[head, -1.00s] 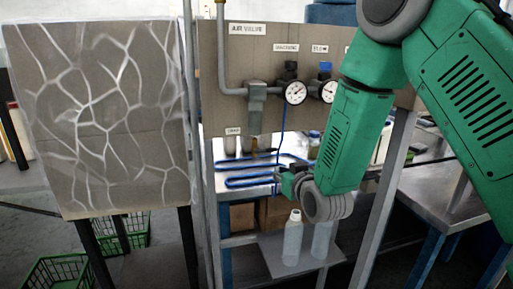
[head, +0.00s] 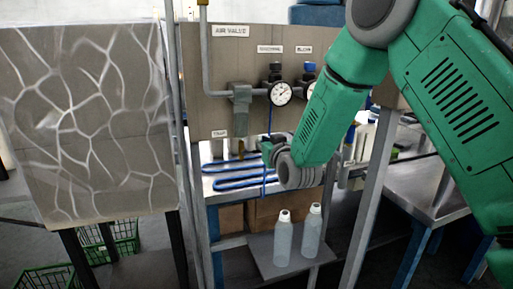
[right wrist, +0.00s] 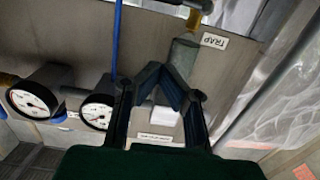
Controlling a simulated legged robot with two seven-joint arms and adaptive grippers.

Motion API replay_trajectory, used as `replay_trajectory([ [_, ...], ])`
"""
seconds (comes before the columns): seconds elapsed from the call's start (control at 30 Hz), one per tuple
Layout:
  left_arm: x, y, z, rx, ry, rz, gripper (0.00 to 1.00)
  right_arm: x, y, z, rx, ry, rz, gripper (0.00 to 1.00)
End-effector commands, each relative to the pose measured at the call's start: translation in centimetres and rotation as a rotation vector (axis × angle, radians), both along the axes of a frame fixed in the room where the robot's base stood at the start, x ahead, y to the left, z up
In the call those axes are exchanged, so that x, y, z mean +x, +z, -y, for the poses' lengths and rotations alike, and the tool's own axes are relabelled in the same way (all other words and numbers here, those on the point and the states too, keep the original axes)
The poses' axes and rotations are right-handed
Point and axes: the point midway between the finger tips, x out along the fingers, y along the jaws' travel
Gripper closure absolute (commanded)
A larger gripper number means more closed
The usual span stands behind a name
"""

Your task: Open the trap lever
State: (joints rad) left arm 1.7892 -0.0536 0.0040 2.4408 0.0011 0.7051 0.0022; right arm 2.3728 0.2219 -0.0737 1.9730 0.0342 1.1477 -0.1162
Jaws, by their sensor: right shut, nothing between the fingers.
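The grey trap cylinder (head: 240,118) hangs on the panel above the TRAP label (head: 220,134), with a brass-coloured fitting (head: 241,147) at its lower end. In the right wrist view, which looks upside down, the cylinder (right wrist: 183,58) is behind and just beyond my fingertips, and the brass fitting (right wrist: 200,4) is at the top edge. I cannot clearly make out the lever itself. My right gripper (head: 266,151) is just right of the fitting in the head view. In the wrist view the gripper (right wrist: 168,73) is shut and empty. My left gripper is out of view.
Gauges (head: 281,94) and valves are on the panel (head: 210,80), right of the trap. A blue hose (head: 238,183) lies coiled on the bench below. Two bottles (head: 283,240) stand on a lower shelf. A patterned board (head: 95,120) stands at left.

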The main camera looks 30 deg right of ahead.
Motion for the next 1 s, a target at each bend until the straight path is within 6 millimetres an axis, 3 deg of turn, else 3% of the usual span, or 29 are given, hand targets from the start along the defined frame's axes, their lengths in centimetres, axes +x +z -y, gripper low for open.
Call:
replay_trajectory([
  [0.2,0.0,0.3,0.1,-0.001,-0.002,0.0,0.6,4.4,-0.2,1.1,-0.001,-0.002,0.001,1.0],
  [0.3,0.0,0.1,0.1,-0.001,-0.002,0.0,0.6,4.4,-2.1,0.8,-0.002,-0.002,-0.004,1.0],
  [0.5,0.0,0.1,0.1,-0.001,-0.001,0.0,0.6,4.8,-3.5,0.3,-0.008,-0.001,-0.001,1.0],
  [1.0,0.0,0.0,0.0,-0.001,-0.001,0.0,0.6,4.8,-4.2,1.3,0.006,-0.002,0.001,1.0],
])
